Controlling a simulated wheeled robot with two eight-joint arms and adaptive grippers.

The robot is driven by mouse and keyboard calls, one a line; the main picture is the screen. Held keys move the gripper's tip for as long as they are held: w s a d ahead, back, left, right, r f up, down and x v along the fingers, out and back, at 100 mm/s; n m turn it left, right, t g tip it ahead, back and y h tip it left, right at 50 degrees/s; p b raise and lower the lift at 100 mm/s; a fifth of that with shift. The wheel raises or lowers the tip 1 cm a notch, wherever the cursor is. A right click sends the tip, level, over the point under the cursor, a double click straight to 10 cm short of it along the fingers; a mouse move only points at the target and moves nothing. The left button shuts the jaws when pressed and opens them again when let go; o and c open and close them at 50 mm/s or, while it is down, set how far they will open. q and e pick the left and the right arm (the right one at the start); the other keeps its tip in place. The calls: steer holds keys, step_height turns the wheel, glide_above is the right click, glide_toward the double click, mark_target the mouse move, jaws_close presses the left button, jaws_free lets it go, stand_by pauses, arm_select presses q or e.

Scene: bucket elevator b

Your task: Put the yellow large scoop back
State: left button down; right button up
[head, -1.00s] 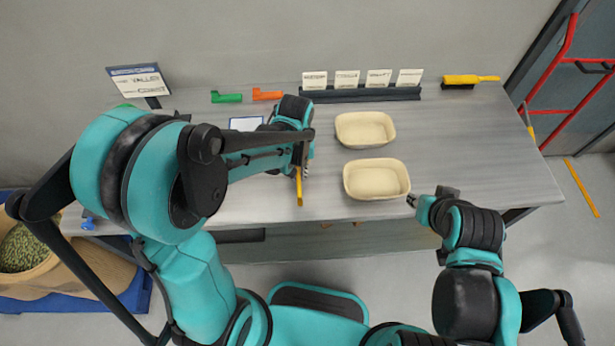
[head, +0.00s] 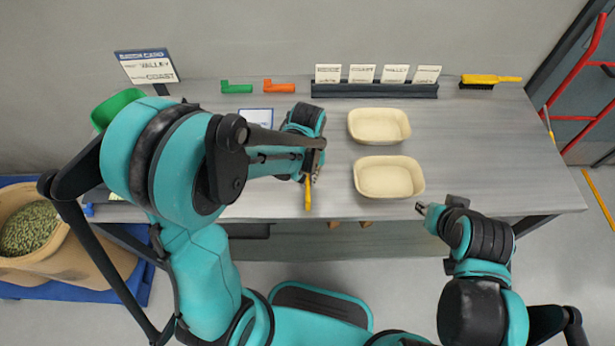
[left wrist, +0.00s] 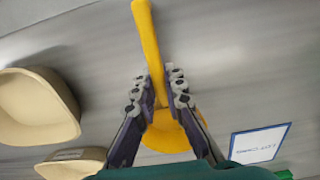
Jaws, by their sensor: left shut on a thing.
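The yellow large scoop (head: 308,194) is held in my left gripper (head: 312,172), over the front part of the grey table (head: 480,150). In the left wrist view my left gripper (left wrist: 160,92) is shut on the handle of the yellow scoop (left wrist: 150,45). The handle runs up the picture and the rounded bowl sits behind the fingers, partly hidden. I cannot tell whether the scoop touches the table. My right gripper (head: 425,210) is at the table's front edge, right of the near tray. It looks empty, and its jaws are too small to judge.
Two cream trays (head: 388,196) (head: 378,110) stand right of the scoop. Green (head: 237,88) and orange (head: 280,87) small tools, a card rack (head: 375,91) and a yellow brush (head: 490,79) line the back. A white label (head: 255,114) lies behind my left gripper. A green container (head: 112,106) is far left.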

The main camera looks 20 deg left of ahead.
arm_select(q)
steer(key=shift+f+b, duration=0.55)
steer(key=c, duration=1.5)
jaws_free()
steer(key=shift+r, duration=0.1)
step_height(320, 180, up, 12)
steer(key=s+a+r+m+t, duration=0.2)
steer(key=s+a+m+t, duration=0.1)
steer(key=s+a+t, duration=0.2)
steer(key=s+t, duration=0.2)
steer(key=s, duration=0.1)
steer(key=shift+s+r, duration=0.15)
steer(key=shift+s, duration=0.25)
